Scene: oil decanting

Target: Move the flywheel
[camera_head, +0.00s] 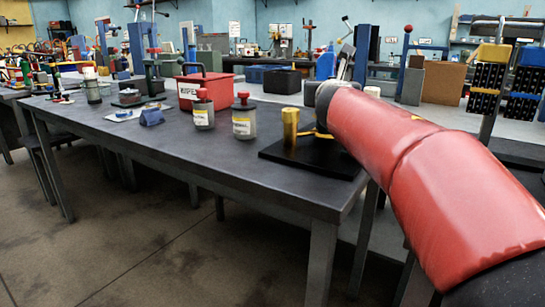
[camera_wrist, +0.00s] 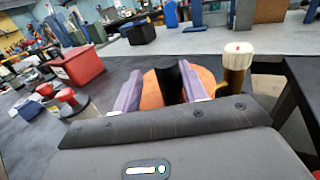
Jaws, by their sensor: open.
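In the wrist view, an orange round disc (camera_wrist: 207,79), which looks like the flywheel, shows just beyond my gripper (camera_wrist: 162,73). My two purple-grey fingers stand apart in front of it. A dark upright piece (camera_wrist: 171,84) shows between the fingers; I cannot tell whether it belongs to the disc. Whether the fingers touch the disc is unclear. A brass cylinder with a pale top (camera_wrist: 237,65) stands right of the disc. In the head view, the brass cylinder (camera_head: 290,127) stands on a black base plate (camera_head: 300,160); my red arm hides most of the gripper and disc.
The dark table (camera_head: 180,150) has its front right corner near the plate. Two grey canisters with red tops (camera_head: 203,112) (camera_head: 244,121) stand left of the plate, before a red box (camera_head: 222,91). A black bin (camera_head: 282,81) stands behind. The table's front is clear.

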